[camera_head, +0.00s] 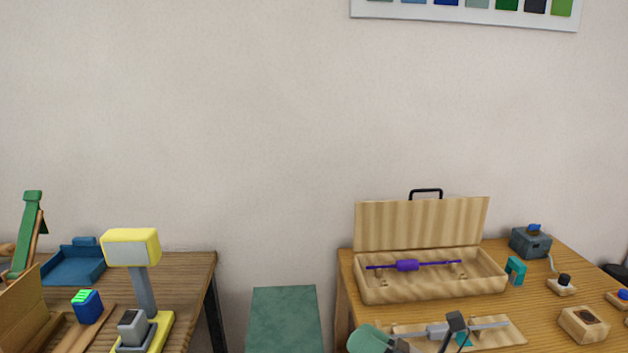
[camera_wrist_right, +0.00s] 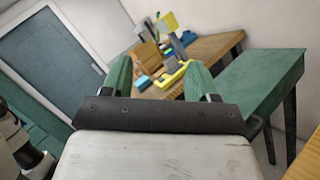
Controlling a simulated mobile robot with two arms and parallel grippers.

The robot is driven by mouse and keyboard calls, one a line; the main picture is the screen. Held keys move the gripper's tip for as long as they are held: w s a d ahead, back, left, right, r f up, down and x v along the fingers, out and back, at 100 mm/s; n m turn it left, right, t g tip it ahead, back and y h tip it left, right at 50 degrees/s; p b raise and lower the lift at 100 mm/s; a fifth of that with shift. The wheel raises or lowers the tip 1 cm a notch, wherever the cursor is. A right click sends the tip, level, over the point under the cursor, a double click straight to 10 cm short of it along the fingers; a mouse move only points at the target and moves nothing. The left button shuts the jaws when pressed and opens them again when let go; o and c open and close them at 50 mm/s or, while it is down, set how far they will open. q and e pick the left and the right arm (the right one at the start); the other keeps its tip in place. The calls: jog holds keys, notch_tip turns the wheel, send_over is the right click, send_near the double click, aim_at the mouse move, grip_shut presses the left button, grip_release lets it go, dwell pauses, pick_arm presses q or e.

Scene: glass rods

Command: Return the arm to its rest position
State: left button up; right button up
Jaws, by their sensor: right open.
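My right gripper (camera_head: 369,339) shows as a green finger at the bottom edge of the head view, just in front of the right-hand table and left of a wooden tray. In the right wrist view its two green fingers (camera_wrist_right: 160,76) stand wide apart with nothing held between them. My left gripper is not in view. A purple rod with a thick purple middle (camera_head: 407,265) lies across the open wooden case (camera_head: 432,290). A grey rod (camera_head: 488,326) lies on the wooden tray (camera_head: 506,338), partly hidden by a dark part in front.
The case lid stands up behind it. A teal block (camera_head: 515,271), a grey box (camera_head: 531,242) and a wooden block (camera_head: 583,324) stand to its right. A green bench (camera_head: 284,317) stands between the tables. The left table holds a yellow-headed stand (camera_head: 131,248) and a blue tray (camera_head: 72,267).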

jog(key=s+d+f+m+t+h, duration=0.1)
jog(key=d+f+m+t+h, duration=0.25)
jog(key=d+m+h, duration=0.75)
jog(key=s+d+f+m+t+h, duration=0.15)
jog(key=f+m+h, duration=0.45)
jog(key=m, duration=1.1)
jog(key=s+f+m+g, duration=0.5)
jog(key=s+f+g, duration=0.2)
jog(key=s, duration=0.3)
jog(key=s+f+m+g, duration=0.5)
jog(key=s+f+g, duration=0.1)
jog(key=s, duration=0.5)
notch_tip(320, 180, down, 25)
jog(key=g, duration=0.1)
jog(key=s+d+f+g, duration=0.1)
jog(key=s+d+f, duration=0.2)
jog(key=s+f, duration=1.3)
jog(key=shift+s+f+n+g+h, duration=0.3)
jog(key=shift+s+f+n+h, duration=0.05)
jog(key=shift+s+n+h, duration=0.1)
